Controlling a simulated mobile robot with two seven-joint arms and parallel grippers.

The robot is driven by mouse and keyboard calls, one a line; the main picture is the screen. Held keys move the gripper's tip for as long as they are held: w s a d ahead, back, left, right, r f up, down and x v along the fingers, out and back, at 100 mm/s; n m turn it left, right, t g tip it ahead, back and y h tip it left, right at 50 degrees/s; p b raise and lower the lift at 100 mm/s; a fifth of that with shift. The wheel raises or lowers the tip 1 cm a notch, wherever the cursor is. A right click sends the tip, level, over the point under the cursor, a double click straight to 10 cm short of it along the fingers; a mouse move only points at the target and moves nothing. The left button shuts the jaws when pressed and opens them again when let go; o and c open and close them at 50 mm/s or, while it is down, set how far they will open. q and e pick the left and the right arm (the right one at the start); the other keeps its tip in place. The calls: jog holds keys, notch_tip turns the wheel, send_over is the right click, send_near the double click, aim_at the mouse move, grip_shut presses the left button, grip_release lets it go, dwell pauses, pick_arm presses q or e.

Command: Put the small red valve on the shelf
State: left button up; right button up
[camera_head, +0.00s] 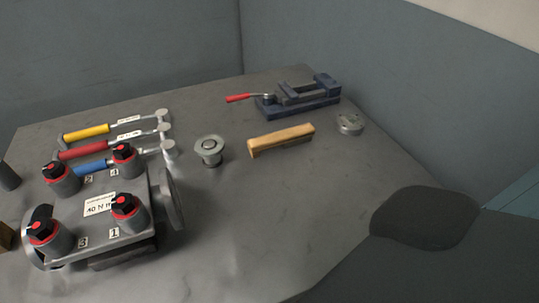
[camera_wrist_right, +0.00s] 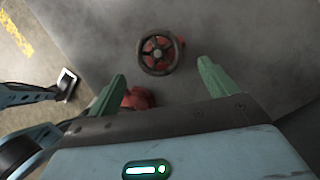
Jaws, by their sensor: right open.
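In the right wrist view, a small red valve (camera_wrist_right: 160,50) with a dark round handwheel is on a grey surface. A second red part (camera_wrist_right: 137,98) shows closer to the gripper body, partly hidden by it; I cannot tell whether it belongs to the same valve. My right gripper (camera_wrist_right: 161,69) is open, with its two green fingers apart and pointing toward the valve. The handwheel appears between and just beyond the fingertips, and nothing is held. In the head view I see neither the small red valve, a gripper nor a shelf.
The head view shows a grey table with a manifold with red-and-black knobs (camera_head: 100,215), coloured-handle tools (camera_head: 85,131), a flanged metal part (camera_head: 208,148), a wooden-looking block (camera_head: 281,139), a blue vise (camera_head: 298,97) and a metal disc (camera_head: 350,123). The table's right-middle is clear.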

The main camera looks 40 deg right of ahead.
jog(key=v, duration=0.3)
jog(key=shift+s+d+r+p, duration=0.1)
jog(key=shift+r+p, duration=0.05)
jog(key=shift+p, duration=0.2)
jog(key=s+a+r+m+t+y, duration=0.35)
jog(key=s+a+m, duration=0.2)
jog(key=m, duration=0.25)
jog(key=s+a+r+m+t+y, duration=0.2)
jog(key=s+a+r+m+t, duration=0.15)
jog(key=a+m+t, duration=0.35)
jog(key=s+d+f+m+g+h, duration=0.1)
jog(key=s+d+m+g+h, duration=0.1)
jog(key=s+m, duration=1)
jog(key=s+d+f+m+g+h, duration=0.2)
jog(key=s+m+g+h, duration=0.3)
jog(key=s+m, duration=0.8)
jog(key=d+m, duration=0.1)
jog(key=m, duration=0.3)
jog(key=shift+d+m, duration=0.3)
jog(key=shift+m, duration=0.1)
